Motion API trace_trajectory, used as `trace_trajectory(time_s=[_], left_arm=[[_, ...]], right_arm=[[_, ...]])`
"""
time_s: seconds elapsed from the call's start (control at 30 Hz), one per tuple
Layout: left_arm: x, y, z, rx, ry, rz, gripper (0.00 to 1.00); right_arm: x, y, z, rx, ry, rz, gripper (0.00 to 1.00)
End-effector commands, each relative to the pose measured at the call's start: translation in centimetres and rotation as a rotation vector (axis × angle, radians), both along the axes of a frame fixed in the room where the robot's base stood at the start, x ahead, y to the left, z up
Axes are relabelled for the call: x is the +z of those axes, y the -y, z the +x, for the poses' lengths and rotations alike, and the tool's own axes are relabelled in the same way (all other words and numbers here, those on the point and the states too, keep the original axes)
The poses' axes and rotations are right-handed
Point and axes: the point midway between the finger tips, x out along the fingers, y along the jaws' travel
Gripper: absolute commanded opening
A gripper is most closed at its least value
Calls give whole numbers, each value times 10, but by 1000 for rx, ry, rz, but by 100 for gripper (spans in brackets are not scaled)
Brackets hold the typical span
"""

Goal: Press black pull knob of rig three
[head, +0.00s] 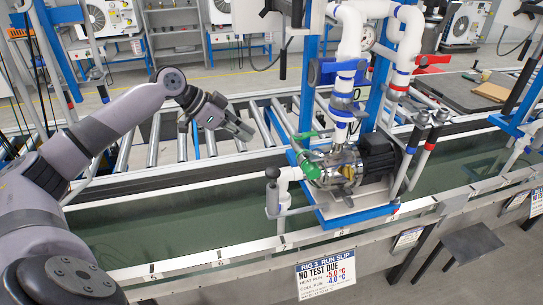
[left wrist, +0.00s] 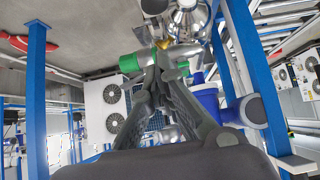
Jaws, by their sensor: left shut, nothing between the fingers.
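Rig three stands at the middle right of the head view, with a pump (head: 335,165) on a blue-edged base over a water trough. Its run slip (head: 325,272) hangs on the trough's front and reads "NO TEST DUE". A black knob (head: 272,172) tops a short grey post at the pump's left; I cannot tell whether it is the pull knob. My left gripper (head: 248,133) is shut and empty, left of the pump and apart from it. In the left wrist view its fingers (left wrist: 157,75) overlap a green fitting (left wrist: 130,63). My right gripper is out of view.
White pipes (head: 348,35) with blue and red valve handles rise above the pump. A black hanging handle (head: 283,65) is behind my gripper. A roller conveyor (head: 182,147) runs behind the trough (head: 180,215). A grey step (head: 472,243) stands at the lower right.

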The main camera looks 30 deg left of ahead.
Motion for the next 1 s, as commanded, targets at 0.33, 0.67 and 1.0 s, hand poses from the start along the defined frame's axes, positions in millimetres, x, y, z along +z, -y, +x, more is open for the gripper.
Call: trace_trajectory(time_s=[0.33, 0.67, 1.0], left_arm=[[-4, 4, 4, -1, 0, -3, 0], [-45, 34, 38, -2, 0, -6, 0], [-96, 47, 54, 1, -2, -3, 0]], right_arm=[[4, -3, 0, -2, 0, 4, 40], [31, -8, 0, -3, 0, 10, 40], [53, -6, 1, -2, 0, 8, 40]])
